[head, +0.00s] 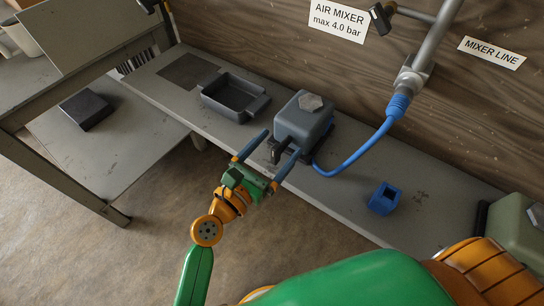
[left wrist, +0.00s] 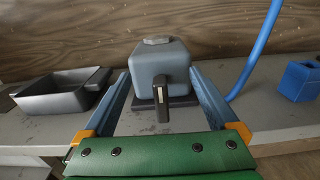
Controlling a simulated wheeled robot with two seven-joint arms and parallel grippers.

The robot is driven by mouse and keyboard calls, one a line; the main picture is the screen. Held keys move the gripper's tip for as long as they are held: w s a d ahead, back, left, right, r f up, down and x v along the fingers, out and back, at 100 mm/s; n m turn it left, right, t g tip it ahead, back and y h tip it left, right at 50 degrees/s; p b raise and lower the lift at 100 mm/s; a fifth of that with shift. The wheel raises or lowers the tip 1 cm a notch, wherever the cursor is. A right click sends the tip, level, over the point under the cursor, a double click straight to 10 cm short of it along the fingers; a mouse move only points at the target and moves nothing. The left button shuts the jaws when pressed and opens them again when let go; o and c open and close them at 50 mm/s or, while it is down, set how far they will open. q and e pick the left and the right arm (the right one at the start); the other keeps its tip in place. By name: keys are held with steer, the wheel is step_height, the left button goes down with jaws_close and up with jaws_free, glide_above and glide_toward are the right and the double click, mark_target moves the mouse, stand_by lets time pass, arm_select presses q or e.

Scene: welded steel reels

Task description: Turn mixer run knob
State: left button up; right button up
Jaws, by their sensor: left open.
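The mixer is a blue-grey box (head: 302,122) on a dark base on the bench, with a pale hexagonal piece on top. It also shows in the left wrist view (left wrist: 165,62). Its run knob, a dark lever-like handle (left wrist: 162,98) with a pale mark, hangs downward on the front face; in the head view the knob (head: 276,150) is partly hidden by my gripper. My left gripper (head: 266,143) is open, its two blue fingers spread on either side of the knob and apart from it. My right gripper is not in view.
A dark tray (head: 234,97) stands left of the mixer. A blue hose (head: 352,160) runs from the mixer up to a wall pipe (head: 428,50). A blue cup-like block (head: 384,198) and a green box (head: 515,235) stand to the right. The bench between is mostly free.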

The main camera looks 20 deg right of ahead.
mark_target(272, 156)
arm_select(q)
steer(key=v, duration=0.7)
steer(key=shift+p, duration=0.4)
stand_by(0.4)
steer(key=shift+c, duration=0.9)
steer(key=shift+s+f+b, duration=0.1)
steer(key=shift+f+b, duration=0.4)
steer(key=shift+f, duration=0.4)
steer(key=c, duration=0.6)
steer(key=shift+f, duration=0.1)
steer(key=shift+w+d, duration=0.2)
steer(key=shift+w, duration=0.2)
steer(key=x, duration=0.6)
steer(key=shift+d, duration=0.15)
